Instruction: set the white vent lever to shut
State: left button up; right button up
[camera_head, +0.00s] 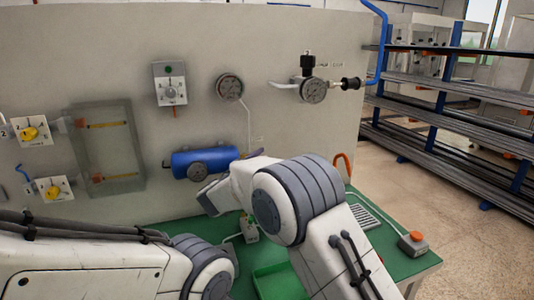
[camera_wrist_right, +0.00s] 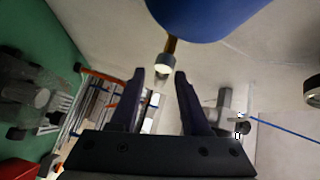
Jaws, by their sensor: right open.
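A white lever (camera_head: 284,86) lies nearly level on the wall panel. It points left from a black valve fitting beside a round gauge (camera_head: 313,90); I take it for the vent lever, but I cannot read its marks. My right gripper (camera_head: 213,195) is low in front of the panel, below a blue cylinder (camera_head: 205,160), well apart from that lever. Its fingers hardly show in the head view. In the right wrist view the right gripper (camera_wrist_right: 158,85) is open and empty, with a white-tipped brass stem (camera_wrist_right: 164,70) beyond its fingertips. My left gripper is out of view.
Another gauge (camera_head: 229,87), a switch box (camera_head: 169,83) and two yellow knobs (camera_head: 30,133) (camera_head: 53,192) are on the panel. Shelving (camera_head: 450,95) stands at the right.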

jog(key=shift+p+x, duration=0.4)
jog(key=shift+x, duration=1.85)
grip_shut()
jog(key=shift+s+a+r+n+t+y+b, duration=0.3)
jog(key=shift+a+r+n+t+y+b, duration=0.65)
jog(key=shift+n+t+y+b, duration=1.65)
jog(key=shift+s+a+r+n+t+y+b, duration=0.35)
jog(key=shift+a+r+n+t+y+b, duration=0.65)
jog(key=shift+n+b, duration=3.15)
jog(key=shift+s+a+r+n+t+y+b, duration=0.3)
jog(key=shift+a+r+n+t+y+b, duration=0.55)
jog(key=shift+n+t+y+b, duration=2.35)
jog(key=n+g+h+p, duration=0.1)
jog(key=n+g+h, duration=0.1)
jog(key=g, duration=0.1)
jog(key=shift+a, duration=0.1)
